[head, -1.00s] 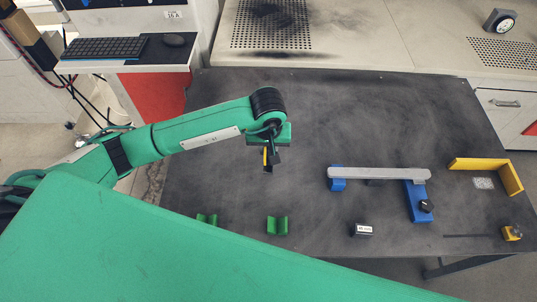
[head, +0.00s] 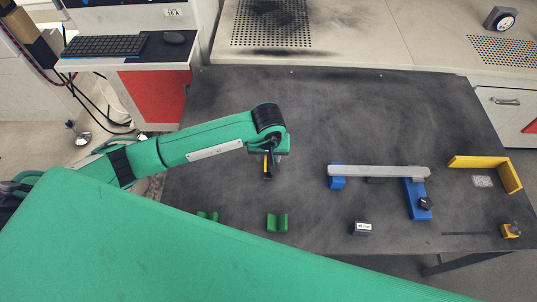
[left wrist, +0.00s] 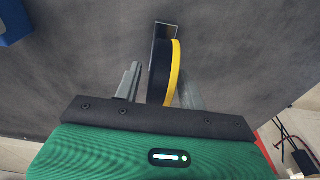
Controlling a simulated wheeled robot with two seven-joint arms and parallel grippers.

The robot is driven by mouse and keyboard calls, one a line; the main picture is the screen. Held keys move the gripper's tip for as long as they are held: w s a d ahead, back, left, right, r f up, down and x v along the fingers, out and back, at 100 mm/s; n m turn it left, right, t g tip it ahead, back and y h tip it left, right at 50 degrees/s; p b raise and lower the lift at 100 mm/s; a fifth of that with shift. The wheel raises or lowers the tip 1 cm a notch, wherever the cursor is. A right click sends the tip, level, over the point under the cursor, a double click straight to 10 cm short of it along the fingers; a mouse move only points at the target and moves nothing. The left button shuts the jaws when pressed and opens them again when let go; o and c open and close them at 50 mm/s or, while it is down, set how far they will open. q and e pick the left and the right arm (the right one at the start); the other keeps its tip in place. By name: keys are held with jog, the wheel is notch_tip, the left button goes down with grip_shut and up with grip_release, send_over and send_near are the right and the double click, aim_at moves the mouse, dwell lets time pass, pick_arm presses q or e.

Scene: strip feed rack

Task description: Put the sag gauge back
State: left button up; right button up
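A black thing with a yellow edge, seemingly the sag gauge (left wrist: 161,72), stands edge-on between the fingers of my left gripper (left wrist: 162,88). A dark bar-like part extends beyond it. In the head view, my left gripper (head: 268,158) points down over the left part of the dark table, with the black and yellow gauge (head: 268,168) hanging below it. The fingers appear shut on it; it seems clear of the table. Two green notched blocks (head: 277,222) stand nearer me, the left one (head: 207,216) partly hidden by my green body. My right gripper is not in view.
A grey bar (head: 378,172) lies across blue supports (head: 415,198) right of my gripper. A small labelled block (head: 362,228) sits in front. A yellow corner bracket (head: 510,177) and a small yellow piece (head: 510,231) are at the right. The table's back middle is clear.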

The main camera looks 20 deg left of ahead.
pick_arm(q)
jog(key=shift+r, duration=0.1)
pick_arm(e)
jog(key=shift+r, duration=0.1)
pick_arm(q)
jog(key=shift+r, duration=0.25)
notch_tip(320, 180, up, 3)
jog(key=shift+s+f+b, duration=0.1)
jog(key=shift+s+b, duration=0.05)
jog(key=shift+b, duration=0.15)
jog(key=r, duration=0.2)
jog(key=r+b, duration=0.1)
jog(key=r, duration=0.2)
jog(key=s+r, duration=0.1)
jog(key=r, duration=0.2)
jog(key=shift+d+r, duration=0.1)
jog(key=shift+d, duration=0.1)
jog(key=shift+s+r, duration=0.1)
jog(key=shift+r, duration=0.15)
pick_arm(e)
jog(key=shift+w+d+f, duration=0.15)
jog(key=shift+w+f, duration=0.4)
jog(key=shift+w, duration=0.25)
